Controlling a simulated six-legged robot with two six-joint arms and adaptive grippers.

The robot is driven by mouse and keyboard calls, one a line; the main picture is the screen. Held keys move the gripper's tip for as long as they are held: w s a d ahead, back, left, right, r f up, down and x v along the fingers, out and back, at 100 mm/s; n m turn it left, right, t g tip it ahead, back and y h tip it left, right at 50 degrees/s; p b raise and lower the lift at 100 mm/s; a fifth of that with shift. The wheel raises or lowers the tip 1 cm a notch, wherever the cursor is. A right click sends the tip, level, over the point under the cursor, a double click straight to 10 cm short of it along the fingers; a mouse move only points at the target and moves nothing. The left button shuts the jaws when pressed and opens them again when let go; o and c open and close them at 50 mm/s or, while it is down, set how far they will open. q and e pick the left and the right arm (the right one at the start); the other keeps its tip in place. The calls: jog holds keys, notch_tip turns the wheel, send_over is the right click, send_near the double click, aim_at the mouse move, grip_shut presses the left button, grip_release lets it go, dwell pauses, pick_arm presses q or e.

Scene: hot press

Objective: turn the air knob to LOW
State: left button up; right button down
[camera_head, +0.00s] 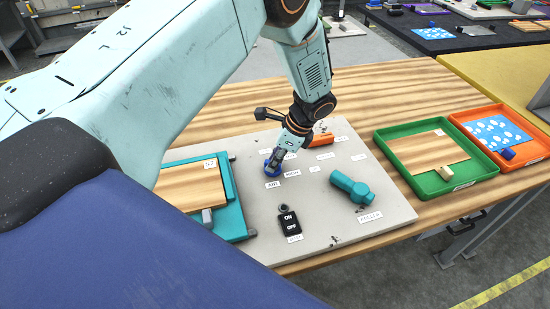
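My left gripper (274,161) reaches down from above onto a small blue knob (267,165) on the light grey panel (330,217). Its dark fingertips are at the knob and hide part of it. Whether they grip it or only touch it is too small to tell. Small white labels (272,184) lie in front of the knob and to its right; their print is too small to read surely, so I cannot tell which mark the knob points at. My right gripper is not in view.
On the panel are a black ON/OFF switch (289,221), a teal roller (352,187) and an orange piece (320,141) partly behind my gripper. A teal press plate (228,190) with a wooden board stands left. Green (436,185) and orange (534,146) trays stand right.

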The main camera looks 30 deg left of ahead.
pick_arm(q)
jog(key=shift+w+f, duration=0.15)
jog(key=shift+w, duration=0.1)
jog(key=shift+c, duration=1.5)
jog(key=shift+s+r, duration=0.25)
jog(key=shift+s, duration=0.05)
grip_shut()
jog(key=shift+w+f, duration=0.1)
